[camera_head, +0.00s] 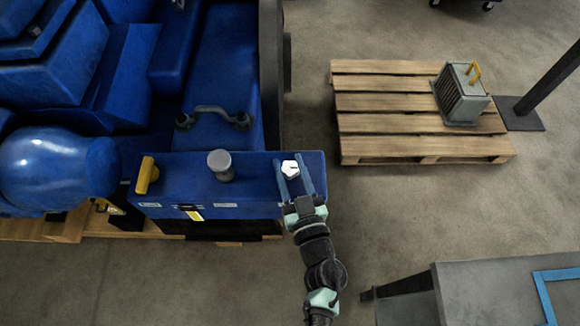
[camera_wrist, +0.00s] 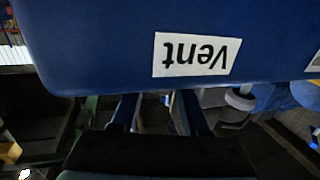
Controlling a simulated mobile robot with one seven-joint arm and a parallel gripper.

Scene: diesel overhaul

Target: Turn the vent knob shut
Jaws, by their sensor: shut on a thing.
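The vent knob (camera_head: 290,169) is a small pale, faceted knob at the right end of the blue engine's front box (camera_head: 255,188). My gripper (camera_head: 293,177) reaches it from the front, with one blue finger on each side, and is shut on it. In the wrist view, my gripper's two fingers (camera_wrist: 158,108) run up behind the edge of a blue surface with a white "Vent" label (camera_wrist: 197,55), which appears upside down. That surface hides the fingertips and the knob there. The knob's turned angle cannot be told.
A grey cylindrical cap (camera_head: 220,164) and a yellow handle (camera_head: 147,175) stand on the same box to the left. A dark lifting handle (camera_head: 213,115) lies behind. A pallet (camera_head: 385,103) bears a grey finned unit (camera_head: 461,95). A grey table (camera_head: 490,290) stands at lower right.

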